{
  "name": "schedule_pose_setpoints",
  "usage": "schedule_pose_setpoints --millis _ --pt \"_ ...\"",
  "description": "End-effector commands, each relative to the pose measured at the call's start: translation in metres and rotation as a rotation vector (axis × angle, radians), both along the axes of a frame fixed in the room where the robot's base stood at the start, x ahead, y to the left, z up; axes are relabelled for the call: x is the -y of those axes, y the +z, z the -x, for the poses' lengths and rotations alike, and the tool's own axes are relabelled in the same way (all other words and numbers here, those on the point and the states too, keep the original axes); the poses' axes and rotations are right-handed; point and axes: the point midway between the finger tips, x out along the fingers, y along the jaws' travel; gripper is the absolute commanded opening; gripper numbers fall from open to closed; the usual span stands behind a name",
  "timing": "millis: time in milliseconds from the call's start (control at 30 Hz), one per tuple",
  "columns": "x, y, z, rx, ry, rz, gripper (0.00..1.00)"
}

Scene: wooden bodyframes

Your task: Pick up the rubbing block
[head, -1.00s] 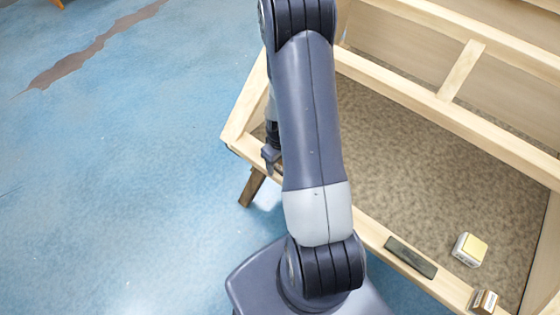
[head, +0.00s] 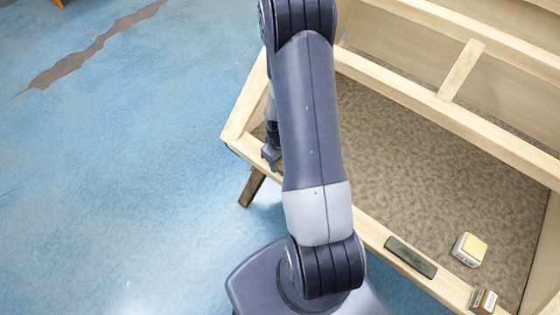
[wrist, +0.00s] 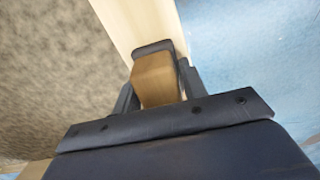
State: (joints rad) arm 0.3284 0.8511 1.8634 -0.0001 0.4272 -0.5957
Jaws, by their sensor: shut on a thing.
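A brown wooden block (wrist: 155,78), which I take for the rubbing block, sits between the fingers of my gripper (wrist: 157,85) in the wrist view. My gripper is shut on it. The block is over or at the pale wooden rail of the frame; I cannot tell whether it touches the rail. In the head view my gripper (head: 270,155) is at the left part of the frame's near rail, partly behind my arm. The block cannot be made out there.
The wooden bodyframe (head: 415,95) holds a brown speckled panel (head: 400,150). On its near rail, to the right, lie a dark flat bar (head: 410,257) and a small brown-and-white block (head: 484,300). A white-and-yellow block (head: 470,250) sits beside them. Blue floor (head: 120,170) is open at left.

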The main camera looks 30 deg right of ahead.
Motion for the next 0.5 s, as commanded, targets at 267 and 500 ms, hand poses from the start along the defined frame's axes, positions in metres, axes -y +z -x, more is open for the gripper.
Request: schedule_pose_setpoints --millis 267,500 --pt "0.0 0.007 -0.001 0.002 0.0 0.0 0.15" --pt "0.0 0.036 -0.001 0.006 0.0 0.002 0.15"
